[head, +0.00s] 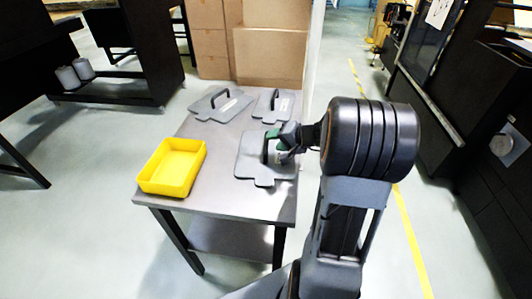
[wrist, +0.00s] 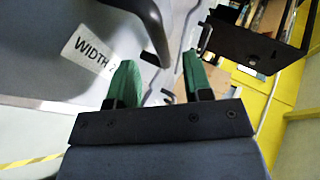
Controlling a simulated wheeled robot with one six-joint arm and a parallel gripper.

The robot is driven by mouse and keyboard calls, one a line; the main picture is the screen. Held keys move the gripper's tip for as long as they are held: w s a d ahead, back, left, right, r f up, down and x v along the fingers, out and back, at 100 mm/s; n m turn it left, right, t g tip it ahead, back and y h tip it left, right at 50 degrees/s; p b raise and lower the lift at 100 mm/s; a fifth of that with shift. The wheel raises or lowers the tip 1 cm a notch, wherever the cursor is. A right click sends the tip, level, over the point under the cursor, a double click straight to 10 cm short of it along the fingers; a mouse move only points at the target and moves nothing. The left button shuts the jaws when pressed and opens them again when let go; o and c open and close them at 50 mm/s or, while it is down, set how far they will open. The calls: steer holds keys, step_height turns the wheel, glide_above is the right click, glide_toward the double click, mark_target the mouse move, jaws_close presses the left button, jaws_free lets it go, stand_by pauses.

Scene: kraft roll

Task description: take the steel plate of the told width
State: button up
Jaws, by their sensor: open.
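Three grey steel plates with dark upright handles lie on the table: one at the back left (head: 207,107), one at the back right (head: 270,112), one nearer (head: 262,174). My gripper (head: 273,141) is at the nearer plate, close to its handle, and hides part of it. In the wrist view my gripper (wrist: 160,82) has its green fingertips apart, with nothing held. A dark curved handle (wrist: 150,28) ends just ahead of the gap; I cannot tell its depth.
A yellow tray (head: 146,187), empty, stands at the left of the grey table (head: 225,200), beside the nearer plate. Cardboard boxes (head: 268,55) stand behind the table. A dark bench (head: 120,90) is at the back left, dark cabinets (head: 480,150) at the right.

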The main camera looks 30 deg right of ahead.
steer(key=x, duration=0.4)
steer(key=shift+w+a+f, duration=0.15)
steer(key=shift+w, duration=0.2)
jaws_close()
stand_by(0.4)
